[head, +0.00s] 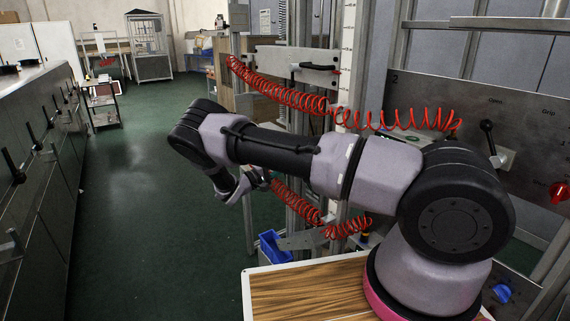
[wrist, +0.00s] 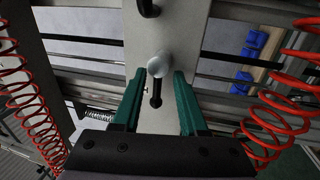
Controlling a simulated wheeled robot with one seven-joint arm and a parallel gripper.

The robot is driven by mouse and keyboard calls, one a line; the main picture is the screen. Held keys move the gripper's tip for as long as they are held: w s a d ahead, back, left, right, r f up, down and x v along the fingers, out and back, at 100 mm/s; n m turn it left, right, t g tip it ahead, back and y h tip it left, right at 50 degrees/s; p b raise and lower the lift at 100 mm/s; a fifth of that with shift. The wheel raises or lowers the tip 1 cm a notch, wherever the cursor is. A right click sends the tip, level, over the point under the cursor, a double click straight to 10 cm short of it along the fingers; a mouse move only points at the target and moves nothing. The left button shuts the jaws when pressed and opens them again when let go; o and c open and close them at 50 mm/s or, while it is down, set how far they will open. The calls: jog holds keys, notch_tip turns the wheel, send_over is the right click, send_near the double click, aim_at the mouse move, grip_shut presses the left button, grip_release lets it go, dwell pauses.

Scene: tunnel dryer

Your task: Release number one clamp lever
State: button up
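In the wrist view my gripper (wrist: 158,75) is open, with its two green fingers apart. Between and just beyond the fingertips is a round grey knob (wrist: 158,66) with a short black lever (wrist: 156,94) on a grey plate (wrist: 185,30). The fingers stand on either side of the lever with gaps, and nothing is held. No number shows on this plate, so I cannot tell whether it is the number one clamp lever. In the head view my arm reaches left, and its wrist end is small and partly hidden.
Red coiled hoses (wrist: 275,120) hang on both sides of my gripper. A panel marked 2 (head: 440,95) at the right carries a black lever (head: 488,138) and a red knob (head: 559,192). A blue bin (head: 272,248) sits below my arm. Green floor (head: 150,210) is open at left.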

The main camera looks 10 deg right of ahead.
jog(key=shift+a, duration=0.1)
jog(key=v, duration=1)
jog(key=shift+s+a, duration=0.15)
jog(key=shift+a, duration=0.1)
